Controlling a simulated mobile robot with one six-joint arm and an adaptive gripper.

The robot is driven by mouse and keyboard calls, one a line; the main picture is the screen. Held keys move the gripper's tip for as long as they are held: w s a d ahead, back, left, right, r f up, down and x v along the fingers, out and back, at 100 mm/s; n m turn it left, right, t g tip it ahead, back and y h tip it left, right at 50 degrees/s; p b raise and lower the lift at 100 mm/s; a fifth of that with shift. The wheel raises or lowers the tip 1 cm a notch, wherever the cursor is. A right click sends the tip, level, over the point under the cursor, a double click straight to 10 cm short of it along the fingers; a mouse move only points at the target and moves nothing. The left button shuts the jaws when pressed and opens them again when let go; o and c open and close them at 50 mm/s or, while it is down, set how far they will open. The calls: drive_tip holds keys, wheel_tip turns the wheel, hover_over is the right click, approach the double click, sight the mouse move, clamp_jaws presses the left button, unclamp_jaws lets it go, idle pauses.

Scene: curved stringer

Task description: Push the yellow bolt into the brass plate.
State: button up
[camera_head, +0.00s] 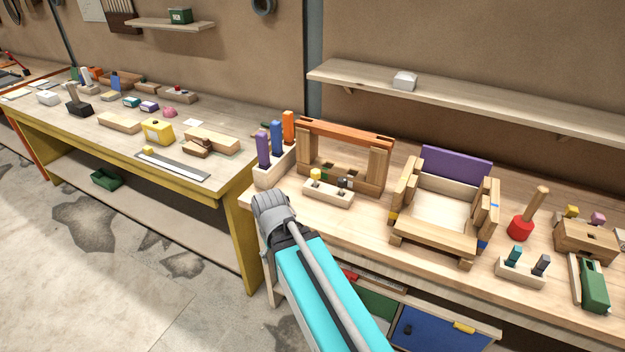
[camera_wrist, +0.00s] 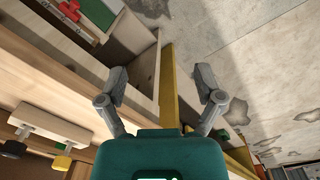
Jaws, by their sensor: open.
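A small yellow knob, which looks like the yellow bolt (camera_head: 316,175), stands at the left of a pale wooden block (camera_head: 328,194) on the right bench. In the wrist view a yellow round head (camera_wrist: 62,162) shows at lower left, beside a pale block (camera_wrist: 58,126). I cannot clearly make out a brass plate. My gripper (camera_head: 270,204) is off the bench's left front corner, left of the block and apart from it. In the wrist view my gripper (camera_wrist: 162,82) has its fingers wide apart with nothing between them.
A wooden frame with an orange top bar (camera_head: 345,132) stands behind the block. Purple, blue and orange pegs (camera_head: 276,138) stand to its left. A chair-like wooden assembly (camera_head: 440,215) is to the right.

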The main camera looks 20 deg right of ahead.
drive_tip(key=w+d+f+n+h+b, duration=0.3)
drive_tip(key=w+d+n+b, duration=0.1)
drive_tip(key=w+d, duration=0.1)
drive_tip(key=n+t+h+b, duration=0.1)
drive_tip(key=n+h+b, duration=0.8)
approach(315, 182)
drive_tip(key=s+a+f, duration=0.1)
drive_tip(key=s+f, duration=0.1)
drive_tip(key=s+a+f, duration=0.1)
drive_tip(key=s+f, duration=0.1)
drive_tip(key=s+a+f, duration=0.1)
drive_tip(key=s+f, duration=0.1)
drive_tip(key=shift+s+a+f, duration=0.1)
drive_tip(key=shift+s+f, duration=0.2)
drive_tip(key=shift+s, duration=0.05)
drive_tip(key=w+r+n+h+b, duration=0.2)
drive_tip(key=w+n+h, duration=0.1)
drive_tip(key=w+a+n+t+h+b, duration=0.1)
drive_tip(key=w+n+b, duration=0.1)
drive_tip(key=shift+w+r, duration=0.25)
drive_tip(key=shift+r, duration=0.15)
drive_tip(key=shift+w+a+r+n+t+h, duration=0.2)
drive_tip(key=shift+w+r+n+t+h, duration=0.1)
drive_tip(key=shift+w+r+n+h, duration=0.25)
drive_tip(key=shift+s, duration=0.1)
drive_tip(key=shift+d, duration=0.15)
